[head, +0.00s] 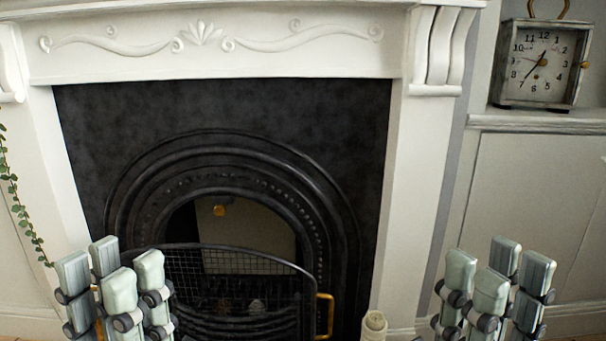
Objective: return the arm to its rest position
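My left gripper (111,272) stands at the lower left with its fingers pointing up and spread apart. It overlaps the left side of the fireguard in the picture, and a bit of gold metal shows between its fingers. I cannot tell whether it touches the guard. My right gripper (498,274) stands at the lower right, fingers up and apart, with nothing seen between them. Both arms below the grippers are cut off by the bottom edge.
A white fireplace surround (425,180) with a dark arched insert (90,130) fills the middle. A black mesh fireguard (240,262) with gold handles stands before it. A pale candle-like cylinder (374,326) is at the bottom. A clock (541,65) sits on a right ledge; leaves (20,200) hang left.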

